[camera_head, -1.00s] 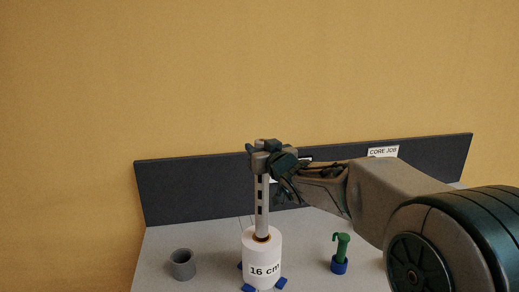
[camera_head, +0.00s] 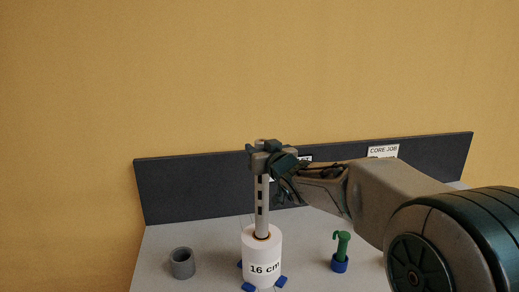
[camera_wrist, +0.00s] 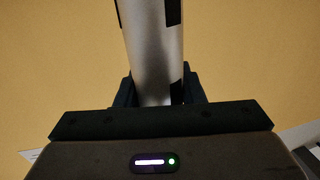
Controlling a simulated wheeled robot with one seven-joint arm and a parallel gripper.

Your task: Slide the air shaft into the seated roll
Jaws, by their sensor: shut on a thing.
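The air shaft (camera_head: 262,200) is a silver-grey rod with dark rectangular marks, standing upright. My gripper (camera_head: 264,158) is shut on its upper end; the shaft also shows between the jaws in the wrist view (camera_wrist: 153,50). The roll (camera_head: 262,258) is white, stands upright on the table and carries a "16 cm" label. Its brown core opening shows at the top, and the shaft's lower end meets that opening. How deep the shaft sits inside the core is hidden by the roll.
Blue blocks (camera_head: 281,281) surround the roll's base. A grey hollow cylinder (camera_head: 183,263) stands to the left. A green tool in a blue holder (camera_head: 339,264) stands to the right. A dark panel (camera_head: 190,190) with a "CORE JOB" sign (camera_head: 383,151) runs along the back.

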